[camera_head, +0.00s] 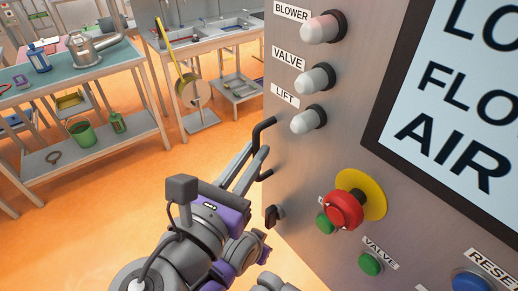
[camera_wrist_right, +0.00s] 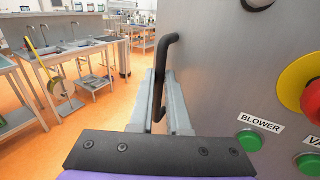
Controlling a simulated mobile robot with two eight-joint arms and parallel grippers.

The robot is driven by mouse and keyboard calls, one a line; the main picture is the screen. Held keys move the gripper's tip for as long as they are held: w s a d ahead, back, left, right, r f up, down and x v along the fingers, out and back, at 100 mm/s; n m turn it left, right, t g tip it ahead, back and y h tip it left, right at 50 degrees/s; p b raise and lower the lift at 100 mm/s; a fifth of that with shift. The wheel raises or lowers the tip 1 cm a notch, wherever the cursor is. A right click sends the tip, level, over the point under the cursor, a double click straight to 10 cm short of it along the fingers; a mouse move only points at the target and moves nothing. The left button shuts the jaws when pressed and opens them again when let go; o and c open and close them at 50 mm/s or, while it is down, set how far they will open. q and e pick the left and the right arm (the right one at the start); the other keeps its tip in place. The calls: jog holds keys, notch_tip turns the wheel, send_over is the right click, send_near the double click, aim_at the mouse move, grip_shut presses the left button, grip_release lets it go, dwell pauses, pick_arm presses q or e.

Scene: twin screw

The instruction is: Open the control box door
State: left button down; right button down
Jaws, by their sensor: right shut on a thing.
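The control box (camera_head: 320,165) is a grey metal cabinet on the right of the head view; its face also fills the right of the right wrist view (camera_wrist_right: 240,70). A black bar handle (camera_head: 262,128) stands at the left edge of its face. It shows upright in the right wrist view (camera_wrist_right: 163,75). My right gripper (camera_head: 263,153) is shut on the handle, one finger on each side of it. In the right wrist view the fingers (camera_wrist_right: 160,100) reach forward around its lower part. No gap at the door's edge is clear. My left gripper is not in view.
The box face carries white indicator lamps (camera_head: 321,28), a red emergency button (camera_head: 343,209) on a yellow disc, green buttons (camera_head: 370,263), a blue button (camera_head: 470,282) and a screen (camera_head: 450,90). Workbenches (camera_head: 95,75) stand at the back left. Orange floor (camera_head: 110,200) lies clear between.

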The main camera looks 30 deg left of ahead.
dwell(0.4)
jog(key=c, duration=0.9)
grip_release()
jog(key=shift+s+d, duration=0.1)
